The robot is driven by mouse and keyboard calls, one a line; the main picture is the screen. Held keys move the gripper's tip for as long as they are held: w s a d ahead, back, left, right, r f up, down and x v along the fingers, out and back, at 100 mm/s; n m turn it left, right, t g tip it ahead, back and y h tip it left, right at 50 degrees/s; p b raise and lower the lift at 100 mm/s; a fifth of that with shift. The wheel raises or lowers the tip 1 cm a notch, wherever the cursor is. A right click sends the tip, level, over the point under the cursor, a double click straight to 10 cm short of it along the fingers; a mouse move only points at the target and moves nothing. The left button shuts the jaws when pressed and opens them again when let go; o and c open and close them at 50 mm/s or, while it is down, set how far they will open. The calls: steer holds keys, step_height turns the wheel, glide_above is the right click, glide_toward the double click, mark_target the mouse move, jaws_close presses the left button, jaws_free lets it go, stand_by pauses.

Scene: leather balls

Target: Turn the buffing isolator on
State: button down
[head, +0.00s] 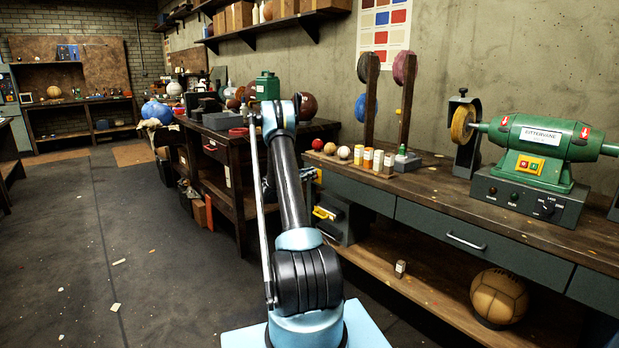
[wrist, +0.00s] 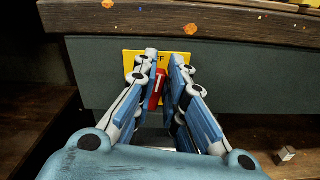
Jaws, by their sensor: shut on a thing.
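The isolator is a yellow plate (wrist: 131,60) on the dark grey front panel of a bench, in the wrist view. Its red handle (wrist: 156,88) with a white mark stands nearly upright, leaning slightly right at the top. The letters "FF" show above it; the rest of the label is hidden by a finger. My gripper (wrist: 164,66) is shut on the red handle, with one blue finger on each side. In the head view, my arm hides most of the gripper.
The wooden bench edge (wrist: 220,18) overhangs just above the isolator. A green buffing machine (head: 541,150) stands on the bench at right, with a brown ball (head: 499,296) on the shelf below. Open floor (head: 140,260) lies to the left.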

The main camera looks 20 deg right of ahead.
steer(key=m, duration=0.4)
steer(key=shift+s+d+f, duration=0.1)
steer(key=shift+s+f, duration=0.1)
steer(key=shift+s, duration=0.2)
steer(key=m, duration=0.4)
steer(key=shift+s+d+f, duration=0.1)
steer(key=shift+s+f, duration=0.2)
steer(key=m, duration=0.4)
steer(key=shift+s+d+f+m, duration=0.1)
steer(key=shift+s+f+m, duration=0.2)
steer(key=shift+f, duration=0.1)
steer(key=shift+f+m, duration=0.2)
steer(key=shift+m, duration=0.55)
steer(key=shift+f+m, duration=0.15)
steer(key=shift+m, duration=0.6)
steer(key=c, duration=1.6)
jaws_free()
steer(key=shift+f, duration=0.1)
steer(key=shift+c, duration=0.2)
